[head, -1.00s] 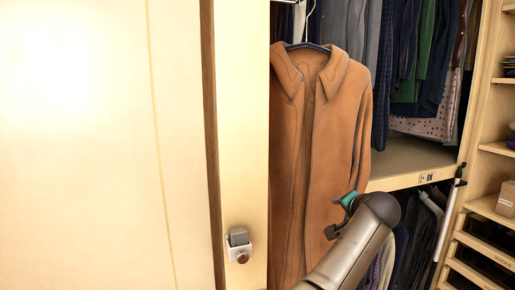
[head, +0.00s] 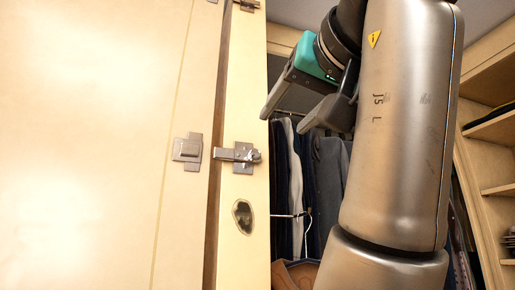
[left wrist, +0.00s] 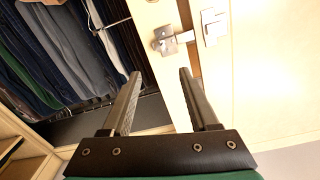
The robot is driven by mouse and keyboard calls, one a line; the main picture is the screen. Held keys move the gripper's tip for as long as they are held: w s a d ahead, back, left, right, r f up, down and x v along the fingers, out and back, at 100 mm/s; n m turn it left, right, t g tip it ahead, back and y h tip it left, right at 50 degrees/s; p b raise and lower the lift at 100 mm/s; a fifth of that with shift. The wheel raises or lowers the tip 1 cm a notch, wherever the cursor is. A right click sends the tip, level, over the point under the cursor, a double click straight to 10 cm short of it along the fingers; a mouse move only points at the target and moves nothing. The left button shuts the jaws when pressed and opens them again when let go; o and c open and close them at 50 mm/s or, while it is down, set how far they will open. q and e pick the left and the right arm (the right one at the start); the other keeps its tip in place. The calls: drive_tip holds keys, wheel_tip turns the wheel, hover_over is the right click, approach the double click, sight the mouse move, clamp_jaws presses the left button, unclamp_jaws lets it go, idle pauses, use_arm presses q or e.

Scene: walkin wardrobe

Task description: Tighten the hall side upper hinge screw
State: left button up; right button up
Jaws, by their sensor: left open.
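The pale door panel (head: 90,150) stands at the left, beside the post (head: 240,185). A metal bolt-like fitting (head: 239,153) sits on the post, with a matching plate (head: 188,150) on the panel. Another metal fitting (head: 246,4), possibly a hinge, is cut off at the top edge. I cannot make out a hinge screw. My left gripper (head: 286,118) is open and empty, right of the post and above the bolt fitting. In the left wrist view its fingers (left wrist: 160,77) point toward the post, with the bolt fitting (left wrist: 167,40) beyond and apart from them. My right gripper is out of view.
An oval dark plate (head: 243,216) is on the post below the bolt. Hanging clothes (head: 305,170) and a brown coat (head: 296,274) are behind my left arm. Wooden shelves (head: 492,150) stand at the right.

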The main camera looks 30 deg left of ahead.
sight(256, 153)
use_arm(q)
drive_tip(key=p+x, duration=0.4)
drive_tip(key=x, duration=1.1)
drive_tip(key=shift+p, duration=0.4)
drive_tip(key=shift+c, duration=0.4)
clamp_jaws()
